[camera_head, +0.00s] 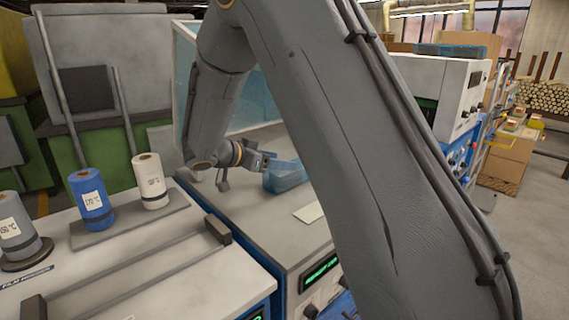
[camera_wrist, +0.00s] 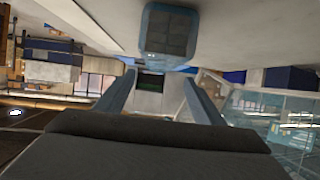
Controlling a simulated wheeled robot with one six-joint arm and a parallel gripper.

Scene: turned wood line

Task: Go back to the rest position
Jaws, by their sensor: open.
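My gripper shows small in the head view (camera_head: 268,161), at the end of my bent arm, over the back part of the grey worktop. In the wrist view my gripper (camera_wrist: 159,77) has its two fingers spread apart with nothing held between them. A translucent blue container (camera_head: 286,178) sits on the worktop just beside and below the gripper. A blue-grey box-like thing, which looks like that container, shows at the top of the wrist view (camera_wrist: 169,32), apart from the fingers. My arm hides much of the middle of the head view.
A grey roll (camera_head: 16,228), a blue roll (camera_head: 91,200) and a white roll (camera_head: 150,182) stand upright at the left. A clear panel (camera_head: 185,75) rises behind the worktop (camera_head: 262,222). A pale card (camera_head: 309,212) lies there. A white machine (camera_head: 440,85) stands right of my arm.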

